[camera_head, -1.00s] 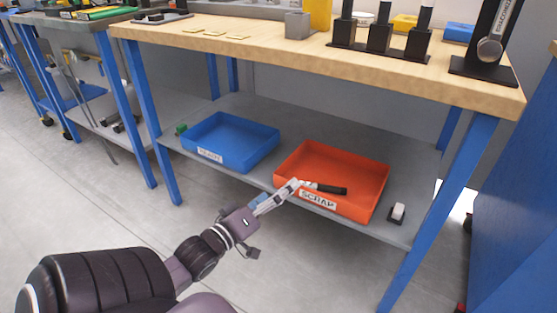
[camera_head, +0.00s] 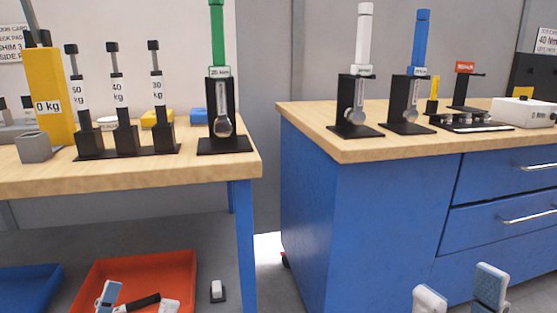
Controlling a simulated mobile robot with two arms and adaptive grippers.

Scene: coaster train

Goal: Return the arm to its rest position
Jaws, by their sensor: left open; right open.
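My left gripper (camera_head: 137,304) shows at the bottom left with its two fingertips apart, in front of the orange-red tray (camera_head: 178,262). A black-handled item (camera_head: 145,300) shows between those fingertips in the picture, and it appears to lie in the tray. I see no grip on it. My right gripper (camera_head: 459,294) shows at the bottom right, in front of the blue cabinet, with its fingertips apart and nothing between them. The rest of both arms is below the picture's edge.
A wooden workbench (camera_head: 215,172) stands above the tray's shelf, holding a rack of drivers (camera_head: 120,140) and a green-handled tool (camera_head: 217,40). A blue drawer cabinet (camera_head: 370,200) stands on the right. A blue tray (camera_head: 25,285) is at lower left. A narrow gap separates bench and cabinet.

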